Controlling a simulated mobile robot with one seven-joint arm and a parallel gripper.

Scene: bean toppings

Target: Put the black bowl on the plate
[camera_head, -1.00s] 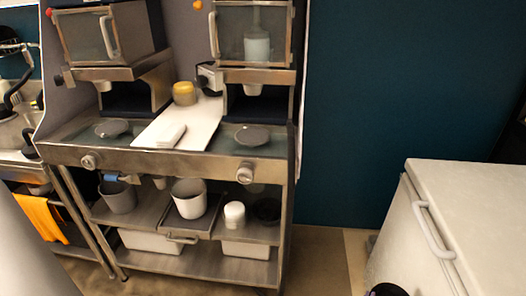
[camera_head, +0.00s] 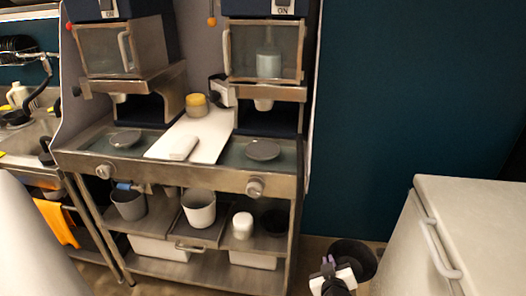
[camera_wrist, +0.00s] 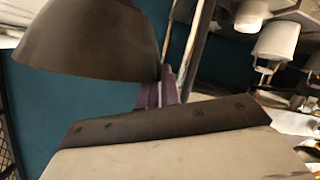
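My gripper (camera_head: 329,266) is at the bottom right of the head view, in front of the blue wall. Its purple fingers are shut on the rim of a black bowl (camera_head: 354,257), held in the air left of the white chest. In the wrist view the bowl (camera_wrist: 88,42) fills the upper left, and the fingers (camera_wrist: 166,88) meet its edge. Two dark, round, plate-like discs lie on the metal counter: one on the right (camera_head: 262,150) and one on the left (camera_head: 125,140). I cannot tell which is the task's plate.
A white board (camera_head: 210,140) with a yellow-topped cup (camera_head: 196,105) lies between the discs. Machines overhang the counter's back. The shelf below holds a grey pot (camera_head: 129,204), a white pot (camera_head: 199,208) and a white jar (camera_head: 242,226). The white chest (camera_head: 470,220) stands at right.

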